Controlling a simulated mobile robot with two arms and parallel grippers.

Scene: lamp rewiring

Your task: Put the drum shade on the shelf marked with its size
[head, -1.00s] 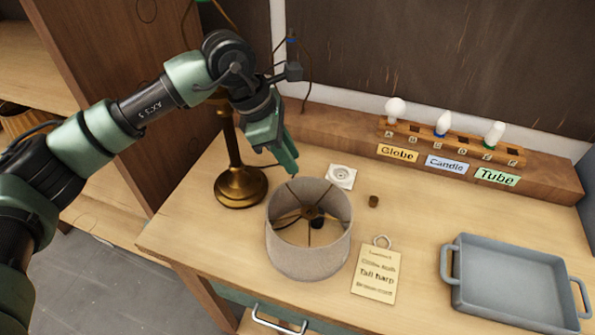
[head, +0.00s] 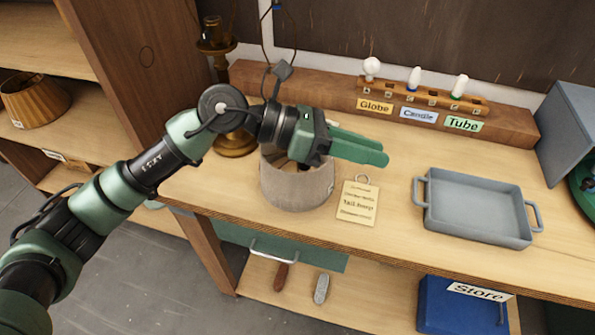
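The beige fabric drum shade (head: 297,188) stands upright on the wooden workbench, its open top partly hidden by my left arm. My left gripper (head: 385,153) is above the shade's right side, its green fingers pointing right across and past the rim. Nothing shows between the fingers, but their gap is unclear from this angle. A tag (head: 357,203) reading "Tall harp" lies right of the shade; its smaller lines are too blurred to read. Shelves (head: 40,133) stand at the left; a small label (head: 53,155) on one edge is unreadable. My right gripper is out of view.
A pleated amber shade (head: 33,103) sits on a left shelf. A brass lamp base (head: 235,143) stands behind my arm. A grey tray (head: 475,205) lies right, below a bulb rack (head: 425,98). A blue "Store" bin (head: 460,307) is below the bench.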

